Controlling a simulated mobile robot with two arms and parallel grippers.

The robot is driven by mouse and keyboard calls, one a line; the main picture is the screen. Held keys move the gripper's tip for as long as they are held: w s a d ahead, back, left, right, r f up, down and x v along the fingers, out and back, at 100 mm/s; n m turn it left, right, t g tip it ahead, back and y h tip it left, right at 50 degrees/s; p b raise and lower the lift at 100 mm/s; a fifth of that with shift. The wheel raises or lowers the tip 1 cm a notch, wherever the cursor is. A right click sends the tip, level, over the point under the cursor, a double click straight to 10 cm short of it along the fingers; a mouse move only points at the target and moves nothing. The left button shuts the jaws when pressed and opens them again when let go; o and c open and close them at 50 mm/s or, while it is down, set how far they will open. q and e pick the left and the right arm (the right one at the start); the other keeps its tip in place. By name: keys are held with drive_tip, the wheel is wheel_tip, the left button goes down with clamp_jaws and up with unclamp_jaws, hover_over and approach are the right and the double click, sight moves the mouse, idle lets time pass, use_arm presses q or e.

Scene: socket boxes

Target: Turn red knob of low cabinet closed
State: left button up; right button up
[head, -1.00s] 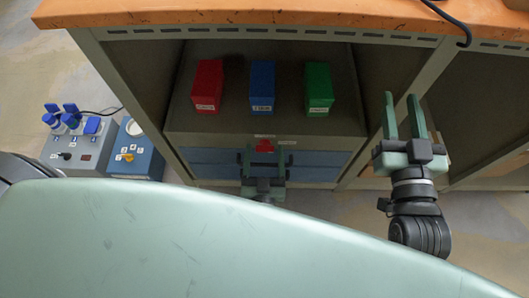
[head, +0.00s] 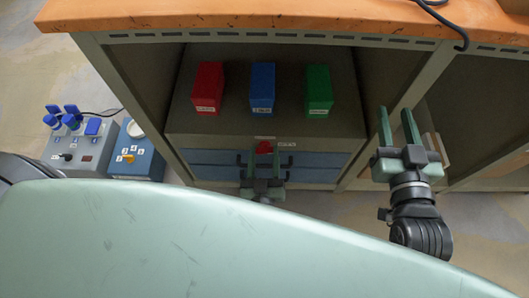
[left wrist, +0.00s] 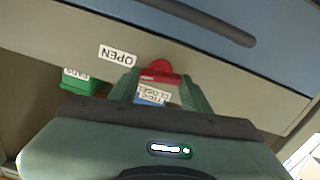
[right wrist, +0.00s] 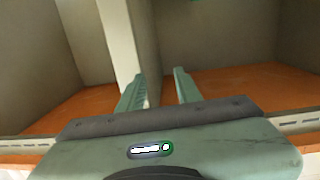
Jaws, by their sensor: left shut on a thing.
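The red knob (head: 264,147) sits on the front of the low cabinet (head: 205,158), above the blue drawer fronts.
Red (head: 208,88), blue (head: 262,89) and green (head: 318,90) boxes stand on the cabinet, under an orange worktop (head: 270,15). A grey frame post (head: 425,75) is close to my right gripper. Socket boxes (head: 137,162) stand on the floor at left.

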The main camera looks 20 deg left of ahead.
use_arm(q)
drive_tip(key=shift+n, duration=0.9)
drive_tip(key=shift+n+p, duration=0.3)
drive_tip(key=shift+n, duration=0.7)
drive_tip(key=shift+f+n, duration=0.1)
drive_tip(key=shift+n, duration=0.8)
drive_tip(key=shift+a+n, duration=0.1)
drive_tip(key=shift+n, duration=0.8)
drive_tip(key=n, duration=0.2)
drive_tip(key=shift+s+f+n, duration=0.1)
drive_tip(key=shift+f+n, duration=0.05)
drive_tip(key=shift+n, duration=0.15)
drive_tip(key=shift+n+b, duration=0.35)
drive_tip(key=shift+n, duration=0.55)
drive_tip(key=shift+f+n, duration=0.1)
drive_tip(key=shift+n, duration=1)
drive_tip(key=shift+n+b, duration=0.45)
drive_tip(key=shift+n, duration=0.65)
use_arm(e)
drive_tip(key=shift+w+a+r+t+y, duration=0.15)
drive_tip(key=shift+r+t, duration=0.3)
drive_tip(key=shift+r, duration=0.45)
drive_tip(key=shift+s+a+r+t+y, duration=0.2)
drive_tip(key=shift+r+t, duration=0.25)
drive_tip(key=shift+r, duration=0.4)
